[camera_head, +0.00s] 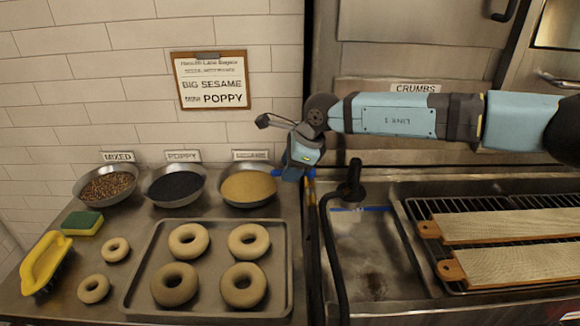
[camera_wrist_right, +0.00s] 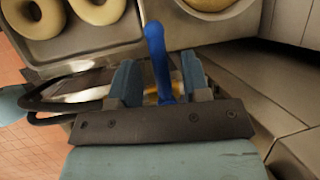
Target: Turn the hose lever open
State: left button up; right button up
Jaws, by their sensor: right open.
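The blue hose lever (camera_wrist_right: 158,62) stands out in the right wrist view, running up from between the fingers toward the gap between the tray and a bowl. In the head view blue parts of it (camera_head: 281,173) show under my right gripper (camera_head: 298,172), which hides most of it. My right gripper is open, with one finger on each side of the lever; its fingertips also show in the right wrist view (camera_wrist_right: 161,78). I cannot tell whether either finger touches the lever. The black hose (camera_head: 330,240) hangs just right of the counter edge. My left gripper is out of view.
Left of the lever is a tray (camera_head: 137,268) of bagels. Behind it are bowls of mixed seeds (camera_head: 105,186), poppy (camera_head: 176,186) and sesame (camera_head: 249,187). A sponge (camera_head: 83,223) and yellow brush (camera_head: 46,262) lie far left. Wooden boards (camera_head: 510,226) rest over a rack at right.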

jog(key=shift+f, duration=0.2)
grip_shut()
